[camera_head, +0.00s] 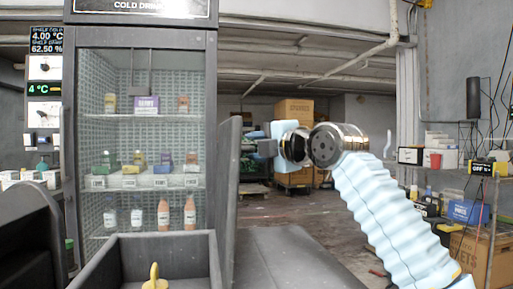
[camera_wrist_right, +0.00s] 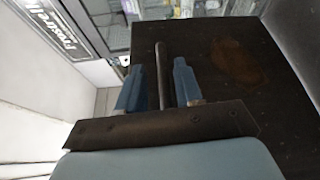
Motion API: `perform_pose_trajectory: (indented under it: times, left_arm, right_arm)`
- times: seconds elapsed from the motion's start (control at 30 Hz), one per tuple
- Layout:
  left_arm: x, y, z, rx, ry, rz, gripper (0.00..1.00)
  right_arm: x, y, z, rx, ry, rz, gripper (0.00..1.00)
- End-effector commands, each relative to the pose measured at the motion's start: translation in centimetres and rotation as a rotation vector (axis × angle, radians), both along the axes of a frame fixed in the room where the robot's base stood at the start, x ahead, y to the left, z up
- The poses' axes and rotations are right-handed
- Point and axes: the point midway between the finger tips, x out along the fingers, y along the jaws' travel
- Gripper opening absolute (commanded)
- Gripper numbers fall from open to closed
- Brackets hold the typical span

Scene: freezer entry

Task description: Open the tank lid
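The tank (camera_head: 205,245) is a dark open box at the lower left of the head view, with a yellow object (camera_head: 154,277) inside. The tank lid (camera_head: 229,190) looks like the dark panel standing upright along its right side. My right gripper (camera_head: 258,148) is to the right of this panel, near its upper part. In the right wrist view, the lid (camera_wrist_right: 260,105) is a dark plate with a rusty stain. A round bar (camera_wrist_right: 161,75), the handle, lies between the blue fingers of my right gripper (camera_wrist_right: 165,88), which look apart, with a narrow gap. My left gripper is not in view.
A glass-front drinks cooler (camera_head: 150,70) stands behind the tank. A flat dark surface (camera_head: 285,255) extends right of the lid. Shelves with boxes (camera_head: 465,212) stand at the right, and open floor (camera_head: 270,206) lies beyond.

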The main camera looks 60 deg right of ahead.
Motion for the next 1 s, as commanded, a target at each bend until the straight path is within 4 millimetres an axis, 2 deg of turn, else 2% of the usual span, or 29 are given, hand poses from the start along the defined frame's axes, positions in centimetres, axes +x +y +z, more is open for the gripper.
perform_pose_trajectory:
  times: [0.37,0.47,0.8,1.0]
  left_arm:
    - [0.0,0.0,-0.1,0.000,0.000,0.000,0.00]
    - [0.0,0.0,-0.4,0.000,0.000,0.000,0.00]
    - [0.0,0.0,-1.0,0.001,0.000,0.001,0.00]
    - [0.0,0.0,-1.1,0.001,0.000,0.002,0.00]
  right_arm:
    - [-0.3,0.3,-0.2,0.001,0.004,0.003,0.40]
    - [-1.5,0.9,-0.2,0.001,0.003,0.002,0.40]
    - [-8.8,4.5,0.1,0.001,0.002,0.000,0.40]
    - [-11.4,6.0,0.3,0.001,0.003,0.002,0.40]
